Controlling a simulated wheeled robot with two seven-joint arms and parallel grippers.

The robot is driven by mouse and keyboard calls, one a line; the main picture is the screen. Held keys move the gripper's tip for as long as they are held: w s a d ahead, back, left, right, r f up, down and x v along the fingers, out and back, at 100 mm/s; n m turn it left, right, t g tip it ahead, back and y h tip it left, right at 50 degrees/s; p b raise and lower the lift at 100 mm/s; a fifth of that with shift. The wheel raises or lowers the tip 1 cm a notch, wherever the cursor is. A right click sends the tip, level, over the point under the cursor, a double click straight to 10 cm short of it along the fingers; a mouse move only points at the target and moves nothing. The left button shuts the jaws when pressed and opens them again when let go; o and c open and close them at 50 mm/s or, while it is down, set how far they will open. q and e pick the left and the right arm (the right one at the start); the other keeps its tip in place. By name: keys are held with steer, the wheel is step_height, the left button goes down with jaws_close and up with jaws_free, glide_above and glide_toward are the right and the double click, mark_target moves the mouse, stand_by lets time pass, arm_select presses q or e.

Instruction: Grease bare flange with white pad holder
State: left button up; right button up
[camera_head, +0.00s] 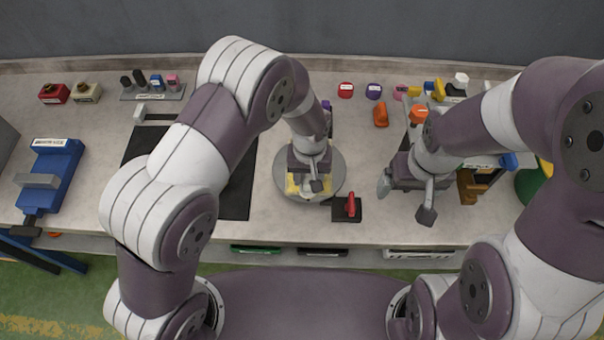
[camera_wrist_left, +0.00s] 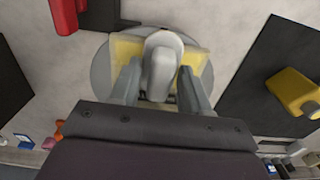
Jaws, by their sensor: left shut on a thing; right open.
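My left gripper (camera_head: 308,184) is over the grey turntable (camera_head: 332,170), shut on the white pad holder. In the left wrist view the holder (camera_wrist_left: 162,62) is a pale rounded grip between the two fingers (camera_wrist_left: 158,85). Under it a yellowish square piece (camera_wrist_left: 126,48) lies on the turntable (camera_wrist_left: 101,72); its yellow edge also shows in the head view. The holder's underside and any contact with the yellow piece are hidden, and I cannot make out a separate flange. My right gripper (camera_head: 405,196) is open and empty above the bench, right of the turntable.
A red lever on a black base (camera_head: 347,208) stands close right of the turntable. A black mat (camera_head: 238,195) lies left, with a yellow block (camera_wrist_left: 296,92) on it in the wrist view. A blue vise-like device (camera_head: 52,178) is far left. Small coloured items line the back.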

arm_select(q)
steer(key=shift+d, duration=0.2)
steer(key=shift+w+d+r, duration=0.1)
steer(key=shift+d+r, duration=0.05)
steer(key=shift+d, duration=0.75)
steer(key=shift+d, duration=1)
steer(key=shift+a+f, duration=0.25)
steer(key=shift+a, duration=0.85)
